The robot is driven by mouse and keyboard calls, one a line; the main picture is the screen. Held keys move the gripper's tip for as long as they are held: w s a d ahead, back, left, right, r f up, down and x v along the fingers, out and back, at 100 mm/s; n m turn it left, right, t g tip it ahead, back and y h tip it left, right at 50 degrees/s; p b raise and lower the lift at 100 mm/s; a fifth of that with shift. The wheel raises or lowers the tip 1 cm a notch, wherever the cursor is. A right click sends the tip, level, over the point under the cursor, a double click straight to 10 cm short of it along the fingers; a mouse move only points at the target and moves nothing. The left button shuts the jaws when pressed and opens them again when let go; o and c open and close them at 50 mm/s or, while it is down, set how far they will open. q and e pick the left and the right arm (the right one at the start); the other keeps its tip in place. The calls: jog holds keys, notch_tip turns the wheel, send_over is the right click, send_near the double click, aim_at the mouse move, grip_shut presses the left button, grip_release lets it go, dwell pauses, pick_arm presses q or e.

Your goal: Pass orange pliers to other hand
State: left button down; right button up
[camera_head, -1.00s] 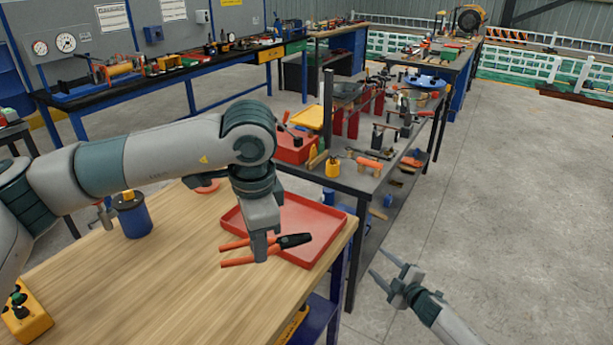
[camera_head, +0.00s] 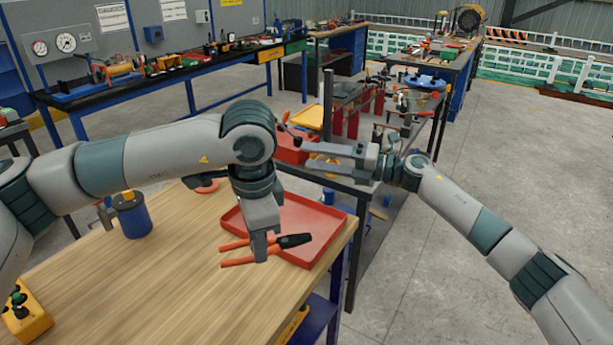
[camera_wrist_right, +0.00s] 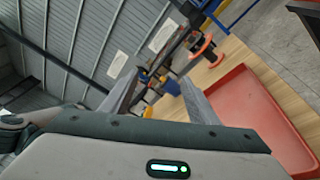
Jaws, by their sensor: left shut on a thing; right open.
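The orange pliers (camera_head: 238,260) have orange handles and a black head (camera_head: 294,241). My left gripper (camera_head: 266,252) points down and is shut on them, holding them above the near part of the red tray (camera_head: 330,222). The handles point left and the black head points right. My right gripper (camera_head: 325,160) is open and empty, raised beyond the tray's far right, with its fingers pointing left. It is apart from the pliers. In the right wrist view its open fingers (camera_wrist_right: 160,95) show, with the red tray (camera_wrist_right: 262,115) to the right; I cannot make out the pliers there.
The tray lies on a wooden table (camera_head: 150,275). A blue cup (camera_head: 133,218) with tools stands to the left, and a yellow control box (camera_head: 25,312) is at the near left. A dark workbench (camera_head: 340,178) with tools stands behind. The floor on the right is open.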

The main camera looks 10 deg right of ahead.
jog(key=s+a+r+n+g+h, duration=0.2)
jog(key=s+a+r+n+g, duration=0.55)
jog(key=s+n, duration=0.2)
jog(key=n+g+h, duration=0.1)
jog(key=n+h, duration=0.8)
send_over(279, 241)
jog(key=w+d, duration=0.2)
jog(key=d, duration=0.3)
jog(key=shift+s+d+r+n+h, duration=0.25)
jog(key=shift+n+h, duration=0.2)
jog(key=shift+h, duration=0.35)
jog(key=shift+f, duration=0.1)
jog(key=shift+x, duration=6)
jog(key=shift+a, duration=0.1)
